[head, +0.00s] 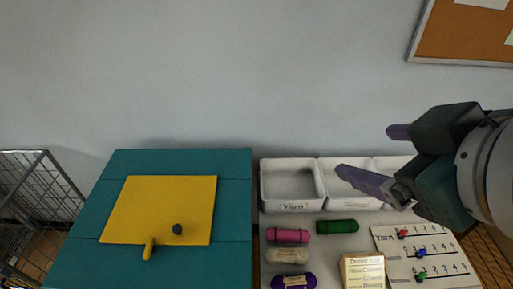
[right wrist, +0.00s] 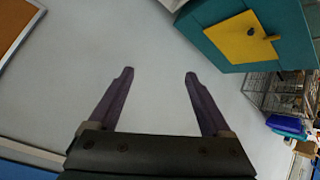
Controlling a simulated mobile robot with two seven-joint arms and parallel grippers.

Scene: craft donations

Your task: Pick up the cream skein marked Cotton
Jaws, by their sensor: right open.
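A cream skein (head: 287,256) lies on the light tabletop in the head view, between a pink skein (head: 288,236) above it and a purple skein (head: 293,281) below it. It has a label band, too small to read for sure. My right gripper (head: 370,150) is open and empty, raised in front of the wall, above and to the right of the skeins. In the right wrist view the open right gripper (right wrist: 158,73) has only grey wall between its fingers, and no skein shows there. My left gripper is not in view.
A green skein (head: 337,227) lies right of the pink one. A lettered wooden block (head: 362,270) and a counter board (head: 425,255) are at right. A teal cabinet (head: 233,200) with a yellow panel (head: 160,205) stands left.

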